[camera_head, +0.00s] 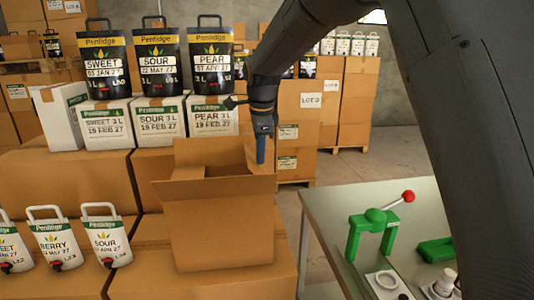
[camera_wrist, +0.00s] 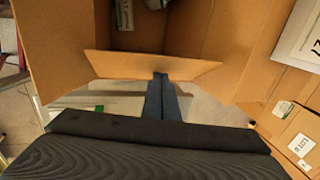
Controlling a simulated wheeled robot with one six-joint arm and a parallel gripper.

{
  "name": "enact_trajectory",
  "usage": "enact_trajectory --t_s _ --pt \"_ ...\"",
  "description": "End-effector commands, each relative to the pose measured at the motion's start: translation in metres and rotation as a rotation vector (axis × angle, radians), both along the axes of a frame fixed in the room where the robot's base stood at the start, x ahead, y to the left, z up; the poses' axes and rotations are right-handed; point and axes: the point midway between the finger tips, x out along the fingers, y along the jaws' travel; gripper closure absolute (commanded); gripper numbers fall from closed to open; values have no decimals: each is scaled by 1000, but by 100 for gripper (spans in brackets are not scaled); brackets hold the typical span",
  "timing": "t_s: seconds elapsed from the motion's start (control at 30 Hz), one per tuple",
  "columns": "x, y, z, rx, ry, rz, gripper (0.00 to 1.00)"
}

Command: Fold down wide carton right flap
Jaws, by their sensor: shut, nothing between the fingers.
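The wide carton (camera_head: 218,235) stands open on a larger brown box in the head view. Its right flap (camera_head: 250,152) stands up at the right side, and it also shows in the wrist view (camera_wrist: 125,66) across the near side of the opening. My gripper (camera_head: 261,155) is shut and empty, pointing down on the outer right side of this flap. In the wrist view its fingertips (camera_wrist: 160,77) are at the flap's edge; I cannot tell if they touch. The front flap (camera_head: 205,187) and back flap (camera_head: 200,152) are open. Something pale (camera_wrist: 124,14) and something dark lie inside the carton.
White boxes (camera_head: 160,122) with black pouches (camera_head: 158,62) stand behind the carton. White pouches (camera_head: 106,238) stand at the front left. A table (camera_head: 325,212) with a green press (camera_head: 372,230) stands at right. A floor gap separates carton and table.

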Motion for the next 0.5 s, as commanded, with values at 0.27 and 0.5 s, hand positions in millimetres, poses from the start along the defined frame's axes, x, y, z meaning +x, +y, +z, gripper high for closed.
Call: enact_trajectory --t_s 0.27,0.5 --pt "-2 8 -8 0 1 0 100" --pt "-5 23 -19 0 2 0 100"
